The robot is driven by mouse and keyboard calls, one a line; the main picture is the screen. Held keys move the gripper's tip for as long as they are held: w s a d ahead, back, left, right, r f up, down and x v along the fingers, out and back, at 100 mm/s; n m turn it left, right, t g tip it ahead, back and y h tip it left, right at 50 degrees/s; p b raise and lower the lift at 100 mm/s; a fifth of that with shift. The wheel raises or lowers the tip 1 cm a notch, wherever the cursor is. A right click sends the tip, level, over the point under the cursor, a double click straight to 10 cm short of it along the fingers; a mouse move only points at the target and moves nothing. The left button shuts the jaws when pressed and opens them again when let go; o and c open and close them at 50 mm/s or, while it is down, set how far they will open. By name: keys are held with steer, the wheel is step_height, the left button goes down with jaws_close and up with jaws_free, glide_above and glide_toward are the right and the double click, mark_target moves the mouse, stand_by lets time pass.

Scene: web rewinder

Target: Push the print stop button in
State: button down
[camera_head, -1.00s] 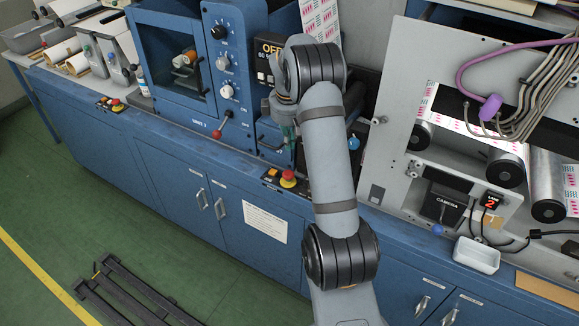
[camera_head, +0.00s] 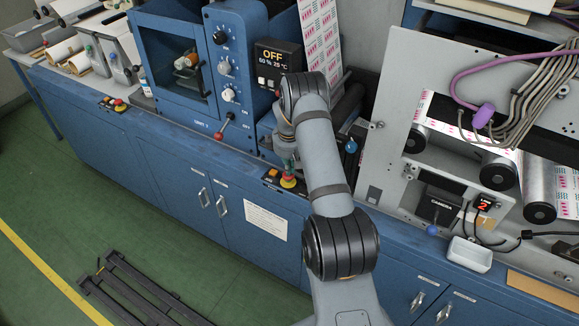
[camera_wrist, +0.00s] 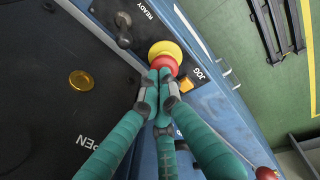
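A red mushroom button on a yellow collar (camera_head: 288,182) sits on the blue ledge below the machine's "OFF" display. It also shows in the wrist view as the red button (camera_wrist: 163,63). No print stop label is readable there. My gripper (camera_wrist: 160,86) has its green fingers drawn together, with nothing visible between them. The fingertips overlap the button's lower edge in the wrist view; I cannot tell whether they touch it. In the head view my gripper (camera_head: 285,163) is just above the button, partly hidden by my arm.
An orange button marked JOG (camera_wrist: 187,84) is close beside the red one. A black READY switch (camera_wrist: 124,30) is on the other side. Another red button (camera_head: 119,105) is farther left on the ledge. A red-knobbed lever (camera_head: 219,134) stands on the machine front.

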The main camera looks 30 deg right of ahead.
step_height(320, 180, down, 2)
steer(key=b, duration=0.3)
steer(key=shift+f, duration=0.2)
steer(key=shift+s+a+r, duration=0.1)
steer(key=shift+s+r, duration=0.1)
steer(key=shift+f, duration=0.1)
steer(key=shift+r+p, duration=0.4)
steer(key=shift+r, duration=0.2)
step_height(320, 180, up, 13)
steer(key=s+a+b, duration=0.1)
steer(key=shift+s, duration=0.4)
